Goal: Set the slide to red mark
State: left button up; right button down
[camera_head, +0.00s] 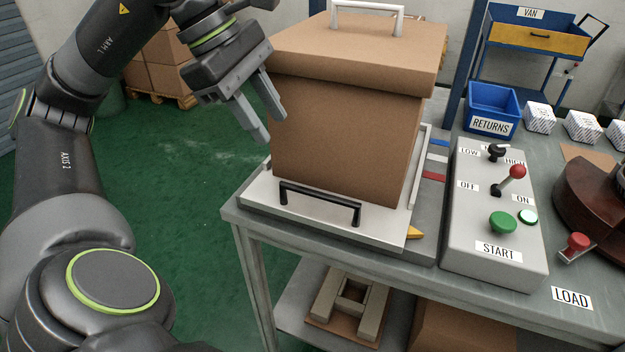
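The slide (385,234) is a pale plate with a black handle (320,203) on its front edge. It carries a large brown box (345,140). Beside its right edge are coloured marks: blue (438,143), white (437,158) and red (433,177). A yellow pointer (415,233) shows at the slide's front right corner, nearer the front than the red mark. My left gripper (272,127) is open and empty, its fingers apart, up at the left side of the box. I cannot tell whether it touches the box. My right gripper is not in view.
A grey control box (490,268) with a red-knobbed lever (516,171) and green START button (502,222) stands right of the slide. A blue RETURNS bin (490,107) and white cartons (540,117) are behind. Green floor (190,200) left of the table (490,305) is clear.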

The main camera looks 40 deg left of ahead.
aim_at(315, 191)
pick_arm(q)
jog(key=x, duration=1.3)
jog(key=shift+w+d, duration=0.1)
jog(key=shift+d, duration=0.1)
grip_shut()
